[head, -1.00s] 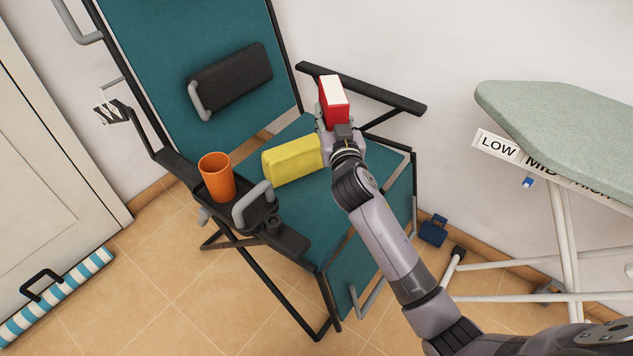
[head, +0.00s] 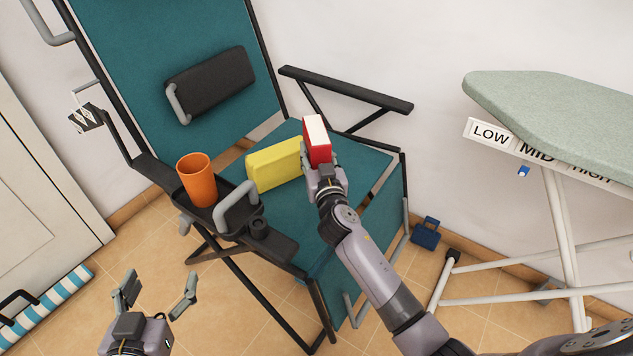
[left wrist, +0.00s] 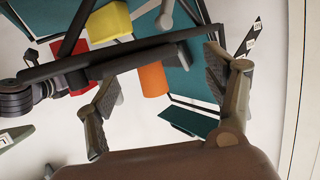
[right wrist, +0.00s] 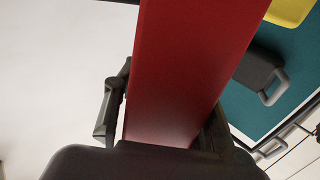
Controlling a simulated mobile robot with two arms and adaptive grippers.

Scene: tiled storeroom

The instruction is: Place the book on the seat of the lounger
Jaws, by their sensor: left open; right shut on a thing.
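The book (head: 319,147) is red with a white page edge showing. My right gripper (head: 323,171) is shut on it and holds it upright over the rear right part of the lounger's teal seat (head: 362,172). I cannot tell whether it touches the seat. The book's red cover (right wrist: 185,75) fills the middle of the right wrist view, and part of it shows in the left wrist view (left wrist: 78,80). The lounger's backrest (head: 130,60) carries a dark cushion. My left gripper (head: 158,288) is open and empty, low left in front of the lounger.
A yellow block (head: 274,165) lies on the seat just left of the book. An orange cup (head: 197,182) stands in the near armrest's tray. The far armrest (head: 345,90) is behind the book. An ironing board (head: 560,110) stands at right; a blue padlock-shaped object (head: 426,235) is on the floor.

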